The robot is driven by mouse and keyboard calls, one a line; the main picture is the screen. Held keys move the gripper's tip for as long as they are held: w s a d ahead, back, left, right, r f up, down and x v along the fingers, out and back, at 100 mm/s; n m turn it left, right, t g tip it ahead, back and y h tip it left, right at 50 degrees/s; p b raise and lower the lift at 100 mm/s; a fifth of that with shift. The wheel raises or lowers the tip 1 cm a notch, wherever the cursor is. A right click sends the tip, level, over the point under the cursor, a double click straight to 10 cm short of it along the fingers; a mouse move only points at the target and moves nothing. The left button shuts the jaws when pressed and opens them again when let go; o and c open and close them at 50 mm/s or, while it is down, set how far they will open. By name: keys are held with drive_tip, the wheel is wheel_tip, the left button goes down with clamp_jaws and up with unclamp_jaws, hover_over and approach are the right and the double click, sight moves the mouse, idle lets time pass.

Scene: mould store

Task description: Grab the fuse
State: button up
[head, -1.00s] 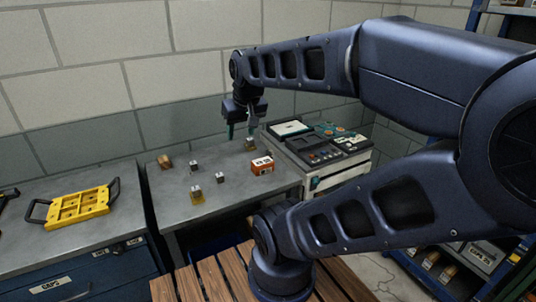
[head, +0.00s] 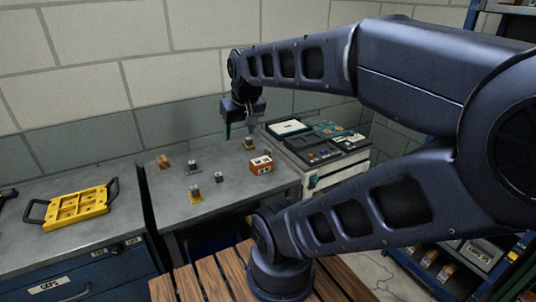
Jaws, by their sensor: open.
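My gripper (head: 239,131) hangs above the back of the grey bench, pointing down. Its two teal fingers are apart and nothing shows between them. Several small parts stand on the bench, too small to tell for sure which is the fuse. A small part with a pale top and brownish base (head: 249,145) stands just below and right of the fingers. A grey part (head: 194,168), a small dark part (head: 219,177) and a part on a yellow base (head: 196,195) stand further left. A brown piece (head: 163,161) lies at the far left.
An orange box (head: 261,166) stands on the bench (head: 225,205) in front of the gripper. A console with trays and buttons (head: 318,145) stands to the right. A yellow handled tray (head: 76,209) lies on the left bench. A wall is close behind.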

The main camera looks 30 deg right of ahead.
drive_tip(key=shift+w, duration=0.1)
drive_tip(key=m+g+h, duration=0.4)
drive_tip(key=m+h, duration=0.1)
drive_tip(key=m, duration=1.1)
hover_over(267, 149)
drive_tip(key=a, duration=0.4)
wheel_tip(267, 149, down, 24)
drive_tip(key=x, duration=0.4)
drive_tip(key=shift+s+f, duration=0.3)
drive_tip(key=shift+f, duration=0.1)
drive_tip(key=shift+d+x, duration=0.15)
drive_tip(key=shift+x, duration=1.15)
drive_tip(key=shift+d+x, duration=0.2)
drive_tip(key=shift+x, duration=1.15)
drive_tip(key=shift+r, duration=0.2)
drive_tip(key=shift+c, duration=0.2)
drive_tip(key=c, duration=1)
